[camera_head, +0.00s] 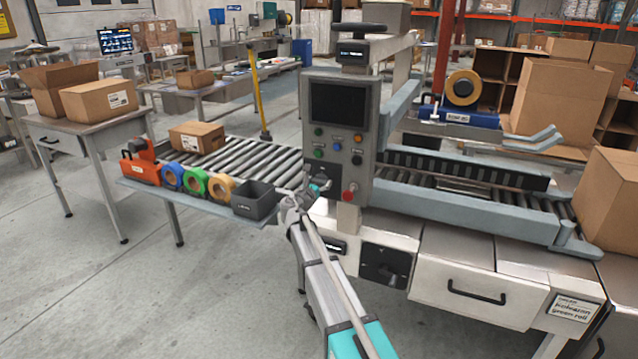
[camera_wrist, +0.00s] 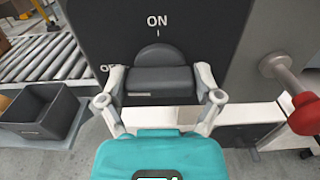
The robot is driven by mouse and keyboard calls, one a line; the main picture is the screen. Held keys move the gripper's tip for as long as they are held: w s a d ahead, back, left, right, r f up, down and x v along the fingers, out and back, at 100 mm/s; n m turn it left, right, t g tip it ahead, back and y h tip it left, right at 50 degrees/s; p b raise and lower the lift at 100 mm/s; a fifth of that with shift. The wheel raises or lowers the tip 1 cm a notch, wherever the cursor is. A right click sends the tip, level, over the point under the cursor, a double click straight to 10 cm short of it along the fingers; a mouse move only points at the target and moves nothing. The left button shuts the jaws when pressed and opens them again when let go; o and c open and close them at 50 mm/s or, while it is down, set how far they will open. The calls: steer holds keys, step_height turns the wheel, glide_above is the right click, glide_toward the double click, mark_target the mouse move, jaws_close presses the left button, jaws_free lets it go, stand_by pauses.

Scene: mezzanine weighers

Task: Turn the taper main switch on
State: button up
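The taper main switch is a dark grey rotary knob on a dark panel, seen close in the wrist view (camera_wrist: 160,80). "ON" is printed above it and "OFF" to its left, partly hidden by a finger. Its thick grip bar lies level, left to right, with its left end towards "OFF". My gripper (camera_wrist: 161,78) has one finger at each end of the bar, spread wide. I cannot tell whether the fingers press on it or stand just clear. In the head view my gripper (camera_head: 308,193) is at the lower left of the control panel (camera_head: 338,120) and hides most of the switch.
A red mushroom button (camera_wrist: 306,112) sticks out right of the switch; it also shows in the head view (camera_head: 349,192). A grey bin (camera_head: 257,200) and several tape rolls stand on a shelf (camera_head: 185,198) to the left, beside the roller conveyor (camera_head: 235,158).

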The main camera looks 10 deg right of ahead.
steer(key=shift+c, duration=1)
steer(key=shift+m, duration=0.4)
steer(key=m, duration=0.7)
steer(key=shift+d+m, duration=0.1)
steer(key=shift+m, duration=0.3)
steer(key=m, duration=0.4)
steer(key=shift+f+m, duration=0.1)
steer(key=shift+m, duration=0.2)
steer(key=m, duration=0.4)
steer(key=shift+d+f+m, duration=0.1)
steer(key=shift+m, duration=0.3)
